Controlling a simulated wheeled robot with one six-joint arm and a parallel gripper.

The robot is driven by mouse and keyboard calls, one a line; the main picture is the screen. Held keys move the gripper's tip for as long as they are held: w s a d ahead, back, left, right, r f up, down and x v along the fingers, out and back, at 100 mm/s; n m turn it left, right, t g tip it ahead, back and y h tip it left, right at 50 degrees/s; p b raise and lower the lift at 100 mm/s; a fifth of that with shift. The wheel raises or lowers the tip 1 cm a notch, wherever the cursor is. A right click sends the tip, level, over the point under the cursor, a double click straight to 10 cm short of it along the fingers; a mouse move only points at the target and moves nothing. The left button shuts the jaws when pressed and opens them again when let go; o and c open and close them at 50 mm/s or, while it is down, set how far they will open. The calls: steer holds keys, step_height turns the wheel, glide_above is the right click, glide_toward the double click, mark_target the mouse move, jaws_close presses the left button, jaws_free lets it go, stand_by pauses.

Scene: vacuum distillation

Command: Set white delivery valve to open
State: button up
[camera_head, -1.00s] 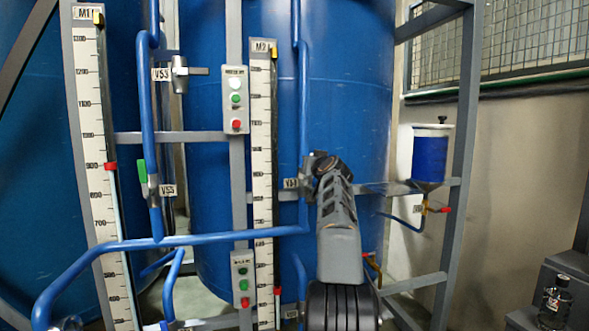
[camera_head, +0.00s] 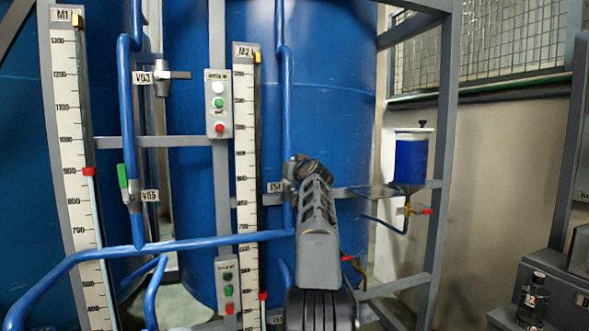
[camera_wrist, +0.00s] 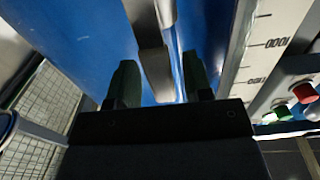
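My gripper (camera_head: 302,170) is raised in front of the blue pipe to the right of the M2 scale; in the head view my arm hides much of what lies beyond it. In the wrist view my gripper (camera_wrist: 160,82) has its two dark fingers apart, with a grey bar (camera_wrist: 150,52) visible beyond the gap; contact is not clear. A label (camera_head: 274,187) beside my gripper is partly hidden. A green-handled valve (camera_head: 123,176) is at VS5. I cannot tell which is the white delivery valve.
Tall scales M1 (camera_head: 68,130) and M2 (camera_head: 245,150) stand before large blue tanks (camera_head: 335,95). Two button boxes (camera_head: 218,103) are on a grey post. A blue vessel (camera_head: 410,160) with a red-handled tap hangs at the right. A dark bottle (camera_head: 532,300) stands lower right.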

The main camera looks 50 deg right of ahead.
steer(key=shift+b+v, duration=3.35)
steer(key=shift+v, duration=3.65)
